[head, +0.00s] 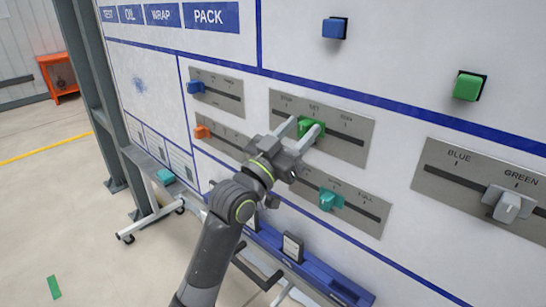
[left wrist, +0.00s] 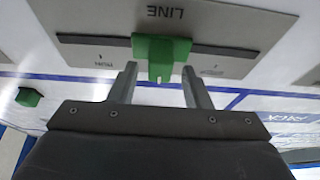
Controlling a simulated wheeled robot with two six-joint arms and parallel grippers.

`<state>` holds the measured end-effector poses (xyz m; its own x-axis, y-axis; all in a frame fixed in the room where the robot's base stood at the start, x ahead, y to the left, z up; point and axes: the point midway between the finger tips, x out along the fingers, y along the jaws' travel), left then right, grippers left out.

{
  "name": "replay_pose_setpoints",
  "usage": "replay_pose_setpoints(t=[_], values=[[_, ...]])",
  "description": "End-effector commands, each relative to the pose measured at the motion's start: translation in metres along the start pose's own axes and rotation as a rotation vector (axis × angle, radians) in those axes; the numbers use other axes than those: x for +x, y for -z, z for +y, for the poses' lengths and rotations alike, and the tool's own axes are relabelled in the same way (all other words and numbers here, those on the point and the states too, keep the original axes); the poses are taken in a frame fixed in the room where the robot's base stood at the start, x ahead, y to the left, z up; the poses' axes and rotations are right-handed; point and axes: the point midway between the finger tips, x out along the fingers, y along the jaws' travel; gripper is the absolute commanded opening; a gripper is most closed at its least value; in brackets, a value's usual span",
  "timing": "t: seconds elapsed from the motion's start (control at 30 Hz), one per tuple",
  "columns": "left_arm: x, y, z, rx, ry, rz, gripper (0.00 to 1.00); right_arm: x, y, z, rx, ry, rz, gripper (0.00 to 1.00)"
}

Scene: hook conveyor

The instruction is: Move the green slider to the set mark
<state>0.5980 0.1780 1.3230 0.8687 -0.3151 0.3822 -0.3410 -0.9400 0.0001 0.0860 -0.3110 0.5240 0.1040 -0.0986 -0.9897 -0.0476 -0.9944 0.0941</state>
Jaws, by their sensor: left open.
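The green slider (head: 310,130) sits in the slot of a grey plate (head: 355,128) marked STOP, SET and RUN. In the head view it is just below the SET label, about midway between STOP and RUN. The left wrist view shows the green slider (left wrist: 160,57) close up, between upside-down RUN and STOP labels; the SET label is not visible there. My left gripper (head: 304,124) is open, with one finger on each side of the slider. In the left wrist view a gap shows between each fingertip of the gripper (left wrist: 160,70) and the slider.
Around it are a blue slider (head: 197,87), an orange slider (head: 202,132), a teal slider (head: 328,201) and a grey slider (head: 507,206). A blue button (head: 334,28) and a green button (head: 467,86) are above. A blue rail (head: 325,281) runs below the board.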

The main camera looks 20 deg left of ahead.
Motion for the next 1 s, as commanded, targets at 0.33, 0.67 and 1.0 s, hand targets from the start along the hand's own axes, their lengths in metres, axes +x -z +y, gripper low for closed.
replay_pose_setpoints(t=[0.33,0.67,1.0], values=[[-0.074,-0.004,0.000,0.006,0.000,-0.003,0.44,0.024,-0.003,-0.003,0.001,0.001,0.000,0.36],[-0.143,0.000,0.002,0.003,-0.001,-0.004,0.44,0.032,-0.004,-0.014,0.006,0.013,-0.001,0.36],[-0.165,0.001,0.002,0.001,-0.001,0.000,0.44,0.023,-0.004,-0.011,0.005,0.011,-0.002,0.36]])
